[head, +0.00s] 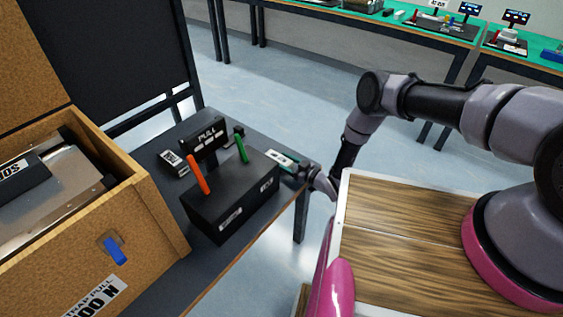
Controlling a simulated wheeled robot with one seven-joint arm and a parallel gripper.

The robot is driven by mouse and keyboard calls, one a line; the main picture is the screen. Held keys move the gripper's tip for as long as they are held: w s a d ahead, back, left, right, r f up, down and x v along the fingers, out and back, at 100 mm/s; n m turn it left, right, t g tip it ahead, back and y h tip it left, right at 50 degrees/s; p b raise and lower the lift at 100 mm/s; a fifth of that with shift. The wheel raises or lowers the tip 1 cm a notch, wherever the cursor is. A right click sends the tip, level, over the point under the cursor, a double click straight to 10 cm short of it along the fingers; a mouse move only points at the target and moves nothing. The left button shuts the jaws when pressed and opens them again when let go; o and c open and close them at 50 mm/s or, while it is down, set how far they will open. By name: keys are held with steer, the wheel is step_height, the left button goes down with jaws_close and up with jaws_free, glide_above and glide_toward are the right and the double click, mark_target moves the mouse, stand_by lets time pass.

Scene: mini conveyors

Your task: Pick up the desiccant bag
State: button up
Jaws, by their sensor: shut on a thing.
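A small flat pale packet with a green mark (280,158), which looks like the desiccant bag, is at the right edge of the dark table, behind the black box. My gripper (299,171) reaches in from the right and is shut on the near right end of this packet. The fingers are small in the picture and partly hidden. I cannot tell whether the packet is lifted clear of the tabletop.
A black box (228,206) with an orange stick (198,175), a green stick (241,146) and a PULL sign stands left of my gripper. A small dark labelled block (173,163) lies behind it. A large cork-coloured case (146,216) fills the left.

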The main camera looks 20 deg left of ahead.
step_height(320, 180, up, 10)
steer(key=shift+r, duration=0.1)
step_height(320, 180, up, 14)
steer(key=w+d+r+m+t+h, duration=0.35)
steer(key=w+d, duration=0.35)
steer(key=d, duration=0.5)
steer(key=w+d+r+m+t+h, duration=0.35)
steer(key=w+d, duration=0.35)
steer(key=d, duration=0.4)
steer(key=w+d+r+m+t+h, duration=0.1)
steer(key=d+r+m+t+h, duration=0.3)
steer(key=d, duration=0.9)
steer(key=w+d+r+m+h, duration=0.15)
steer(key=d+h, duration=0.35)
steer(key=d, duration=0.8)
steer(key=w+a+f+n+g+y, duration=0.1)
steer(key=a+f+n+y, duration=0.4)
steer(key=a, duration=1)
steer(key=n+g+y, duration=0.8)
steer(key=g+y, duration=0.2)
steer(key=y, duration=0.1)
glide_above(283, 160)
step_height(283, 160, down, 22)
steer(key=shift+f, duration=0.1)
step_height(283, 160, down, 10)
steer(key=shift+r, duration=0.25)
